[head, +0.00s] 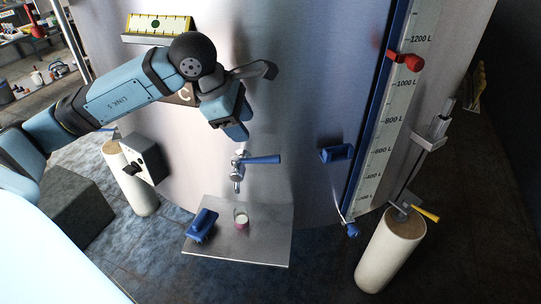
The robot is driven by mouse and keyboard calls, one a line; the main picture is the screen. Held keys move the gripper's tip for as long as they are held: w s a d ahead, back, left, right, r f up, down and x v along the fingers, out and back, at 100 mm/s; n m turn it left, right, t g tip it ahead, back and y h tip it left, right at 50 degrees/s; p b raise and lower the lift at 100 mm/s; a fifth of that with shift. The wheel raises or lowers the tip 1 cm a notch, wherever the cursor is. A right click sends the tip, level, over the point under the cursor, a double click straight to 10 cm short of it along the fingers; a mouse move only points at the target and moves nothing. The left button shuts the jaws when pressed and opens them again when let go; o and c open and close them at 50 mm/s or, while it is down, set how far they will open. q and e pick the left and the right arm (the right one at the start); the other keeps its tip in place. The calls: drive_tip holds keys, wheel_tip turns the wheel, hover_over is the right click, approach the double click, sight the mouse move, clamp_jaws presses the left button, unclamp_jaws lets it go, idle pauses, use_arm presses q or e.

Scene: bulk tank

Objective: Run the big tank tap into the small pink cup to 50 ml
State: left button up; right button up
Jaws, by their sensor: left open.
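The big tank (310,50) is a tall shiny steel wall filling the middle of the head view. Its tap (237,172) sticks out low on the front, with a blue lever (263,159) pointing right. The small pink cup (241,220) stands upright on the metal shelf (262,245) below the tap. It looks whitish inside and pink at the base; its level cannot be read. My left gripper (236,130) is open and empty, above the tap and apart from lever and cup. My right gripper is out of view.
A blue brush-like object (202,224) lies on the shelf left of the cup. A litre scale (383,120) with a red pointer (405,61) runs up the tank's right side. A blue block (338,153) sits on the tank. Pale tank legs (391,250) stand at both sides.

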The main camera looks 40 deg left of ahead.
sight(265, 157)
use_arm(q)
drive_tip(key=x, duration=1.1)
drive_tip(key=shift+w+d+p, duration=0.1)
drive_tip(key=shift+p, duration=0.25)
drive_tip(key=shift+w+d+f, duration=0.15)
drive_tip(key=shift+f, duration=0.4)
